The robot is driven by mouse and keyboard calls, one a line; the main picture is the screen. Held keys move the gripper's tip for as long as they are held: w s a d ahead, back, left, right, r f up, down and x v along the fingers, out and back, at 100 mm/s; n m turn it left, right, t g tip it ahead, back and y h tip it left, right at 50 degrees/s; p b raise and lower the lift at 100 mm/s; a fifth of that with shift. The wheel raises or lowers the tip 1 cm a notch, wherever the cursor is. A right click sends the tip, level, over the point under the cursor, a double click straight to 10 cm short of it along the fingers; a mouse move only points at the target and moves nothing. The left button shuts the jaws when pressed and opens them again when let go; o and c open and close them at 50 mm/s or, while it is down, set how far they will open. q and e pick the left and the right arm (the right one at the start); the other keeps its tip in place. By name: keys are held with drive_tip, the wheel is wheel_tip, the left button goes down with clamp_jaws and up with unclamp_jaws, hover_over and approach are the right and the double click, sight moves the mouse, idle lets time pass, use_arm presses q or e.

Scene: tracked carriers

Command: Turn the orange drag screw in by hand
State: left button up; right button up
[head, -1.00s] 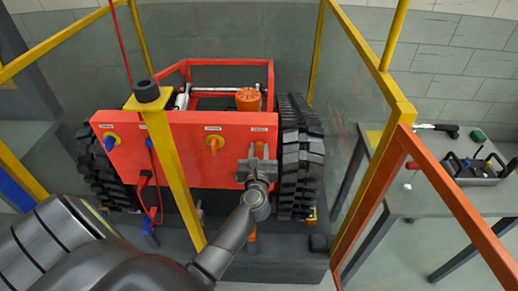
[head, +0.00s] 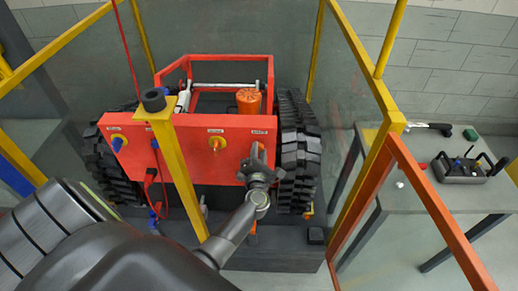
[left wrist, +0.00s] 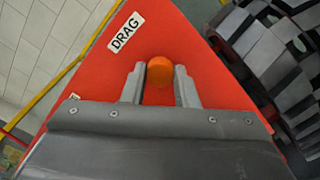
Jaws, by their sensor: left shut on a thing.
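The orange drag screw (left wrist: 159,72) shows in the left wrist view on the red front panel, by a label reading DRAG. My left gripper (left wrist: 160,86) is shut on it, one finger on each side. In the head view my left gripper (head: 258,168) is at the right part of the red panel (head: 180,165), and its wrist is turned. How deep the screw sits cannot be told. My right gripper is not in view.
A yellow post (head: 178,180) with a black cap stands before the panel, left of my left arm. Black tracks (head: 300,150) flank the red carrier. Yellow and orange rails enclose it. A grey table (head: 420,195) with a controller (head: 462,170) stands at the right.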

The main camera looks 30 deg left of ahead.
use_arm(q)
drive_tip(key=m+p, duration=0.5)
drive_tip(key=m, duration=0.4)
drive_tip(key=shift+p, duration=0.3)
drive_tip(key=o, duration=0.5)
drive_tip(key=shift+f, duration=0.1)
drive_tip(key=o, duration=0.4)
drive_tip(key=shift+d, duration=0.1)
